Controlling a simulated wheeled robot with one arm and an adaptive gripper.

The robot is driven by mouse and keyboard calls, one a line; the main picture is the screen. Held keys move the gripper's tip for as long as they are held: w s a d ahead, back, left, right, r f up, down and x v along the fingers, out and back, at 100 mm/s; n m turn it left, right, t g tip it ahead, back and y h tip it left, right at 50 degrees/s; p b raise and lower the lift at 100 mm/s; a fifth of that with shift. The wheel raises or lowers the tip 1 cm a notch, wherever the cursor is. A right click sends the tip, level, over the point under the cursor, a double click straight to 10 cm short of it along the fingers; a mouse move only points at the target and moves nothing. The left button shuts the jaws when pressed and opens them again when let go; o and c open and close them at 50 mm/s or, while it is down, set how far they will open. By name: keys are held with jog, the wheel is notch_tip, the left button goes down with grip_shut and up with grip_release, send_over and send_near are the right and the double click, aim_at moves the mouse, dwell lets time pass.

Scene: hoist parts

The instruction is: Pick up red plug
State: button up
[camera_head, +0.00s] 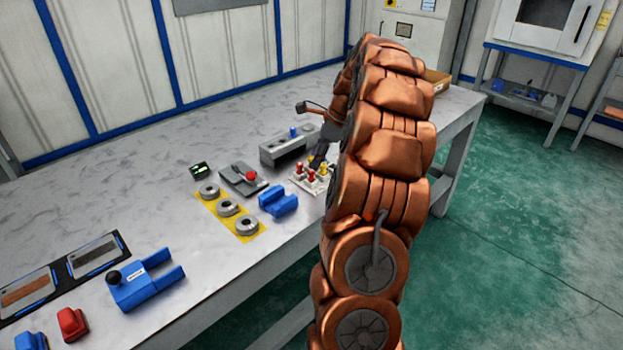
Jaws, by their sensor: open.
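Two small red plugs show in the head view. One red plug (299,169) stands at the left of a small white holder (305,187), and another red plug (310,175) stands just right of it. Yellow plugs (323,170) stand behind and beside them on the same holder. My gripper (318,160) is open, with its dark fingers low over the back of the holder, close to the yellow plugs. My copper arm hides much of the gripper and the right side of the holder. I cannot tell whether the fingers touch a plug.
A grey block with a blue peg (283,150) stands behind the holder. A blue block (278,203), a grey base with a red knob (243,180) and a yellow strip with metal rings (247,238) lie to the left. The table (150,210) is clear behind them.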

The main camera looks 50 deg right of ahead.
aim_at(312, 171)
jog(key=shift+s+x, duration=0.2)
jog(key=shift+x, duration=2.5)
jog(key=c, duration=0.9)
